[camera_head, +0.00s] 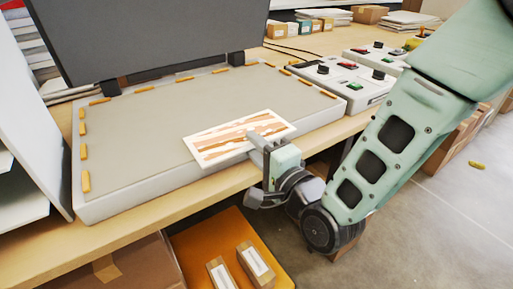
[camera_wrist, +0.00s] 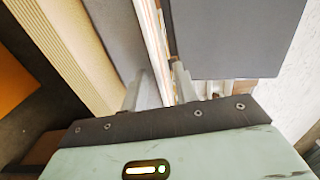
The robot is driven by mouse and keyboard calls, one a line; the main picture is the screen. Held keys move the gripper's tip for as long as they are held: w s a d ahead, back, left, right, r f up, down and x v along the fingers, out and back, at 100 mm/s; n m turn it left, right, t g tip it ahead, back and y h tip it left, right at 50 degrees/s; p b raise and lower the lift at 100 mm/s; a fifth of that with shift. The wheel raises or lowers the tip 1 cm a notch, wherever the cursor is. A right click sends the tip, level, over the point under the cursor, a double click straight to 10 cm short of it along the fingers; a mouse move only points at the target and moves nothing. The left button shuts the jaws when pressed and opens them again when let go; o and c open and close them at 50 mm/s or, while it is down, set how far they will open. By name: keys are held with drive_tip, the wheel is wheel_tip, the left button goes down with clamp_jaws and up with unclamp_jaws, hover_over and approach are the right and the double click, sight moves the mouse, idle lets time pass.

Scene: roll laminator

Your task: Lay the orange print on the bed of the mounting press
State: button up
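The orange print (camera_head: 238,138), a white-bordered sheet with orange and brown streaks, is over the front part of the mounting press bed (camera_head: 150,135). Its near edge reaches over the bed's front rim. I cannot tell whether its far side touches the bed. My gripper (camera_head: 262,150) is shut on the print's near edge, just in front of the press. In the wrist view the print (camera_wrist: 150,30) shows nearly edge-on, running between the two fingers (camera_wrist: 162,85). The press lid (camera_head: 150,35) stands open at the back.
Orange tabs (camera_head: 84,180) line the bed's edges. Control boxes (camera_head: 330,80) stand right of the press. A white panel (camera_head: 25,110) stands at the left. Below the bench edge are boxes on an orange surface (camera_head: 205,240). Much of the bed is clear.

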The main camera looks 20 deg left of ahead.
drive_tip(key=shift+d, duration=0.1)
drive_tip(key=p+v, duration=1.3)
drive_tip(key=v, duration=0.4)
idle(0.5)
drive_tip(key=shift+s, duration=0.15)
